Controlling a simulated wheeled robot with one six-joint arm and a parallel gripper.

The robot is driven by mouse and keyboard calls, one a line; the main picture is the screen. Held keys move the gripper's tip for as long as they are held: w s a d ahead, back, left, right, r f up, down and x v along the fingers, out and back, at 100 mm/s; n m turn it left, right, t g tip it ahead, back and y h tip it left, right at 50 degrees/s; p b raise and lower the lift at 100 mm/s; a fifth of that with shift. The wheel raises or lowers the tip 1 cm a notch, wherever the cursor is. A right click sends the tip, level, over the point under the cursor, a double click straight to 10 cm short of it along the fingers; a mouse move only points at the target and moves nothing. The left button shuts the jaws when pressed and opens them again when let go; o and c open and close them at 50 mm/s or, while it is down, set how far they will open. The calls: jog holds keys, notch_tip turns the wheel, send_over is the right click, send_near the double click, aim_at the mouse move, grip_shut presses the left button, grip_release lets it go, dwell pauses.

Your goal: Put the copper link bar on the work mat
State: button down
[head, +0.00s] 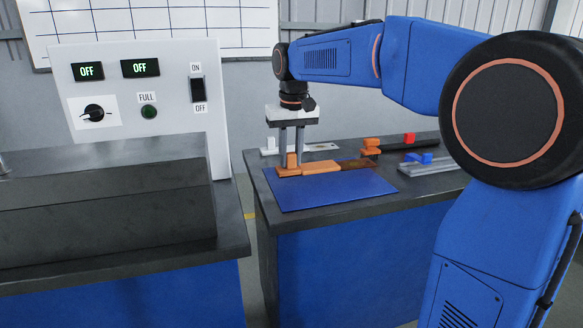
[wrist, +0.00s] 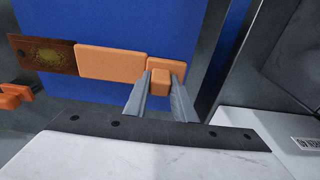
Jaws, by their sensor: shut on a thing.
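The copper link bar (head: 322,167) is orange with a dark brown, scorched-looking end at right in the head view. It lies level over the back part of the blue work mat (head: 325,196). My gripper (head: 291,153) points down and is shut on the upright orange grip at the bar's left end. In the wrist view, the bar (wrist: 110,64) runs left from my gripper (wrist: 160,88), its brown end at far left, with the blue mat (wrist: 115,105) below it. I cannot tell whether the bar touches the mat.
Behind the mat lie a pale bar (head: 325,148), an orange piece (head: 370,143), a dark bar with a red grip (head: 409,138), and a grey bar with a blue grip (head: 425,158). The control panel (head: 140,105) and dark tester (head: 110,205) stand left across a gap. The mat's front is clear.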

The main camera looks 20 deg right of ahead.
aim_at(291, 166)
jog(key=shift+f, duration=1.6)
jog(key=c, duration=1.5)
grip_release()
jog(key=shift+f, duration=0.15)
notch_tip(291, 166, up, 12)
jog(key=s, duration=0.2)
jog(key=shift+t, duration=0.8)
jog(key=s+d+f, duration=0.1)
jog(key=s+f, duration=0.1)
jog(key=s, duration=0.3)
jog(key=s+d+f, duration=0.2)
jog(key=s+f, duration=0.1)
jog(key=s, duration=0.2)
jog(key=s+d+f, duration=0.1)
jog(key=s+f, duration=0.2)
jog(key=s, duration=0.2)
jog(key=shift+d, duration=0.2)
jog(key=shift+t, duration=0.9)
jog(key=s+d+f, duration=0.1)
jog(key=s+f, duration=0.4)
jog(key=f, duration=0.1)
jog(key=s+f, duration=0.5)
jog(key=s, duration=0.1)
jog(key=s+d+f, duration=0.1)
jog(key=s+f, duration=0.4)
jog(key=f, duration=0.1)
jog(key=shift+s+d+f, duration=0.25)
jog(key=shift+d+f, duration=0.05)
jog(key=shift+f, duration=0.05)
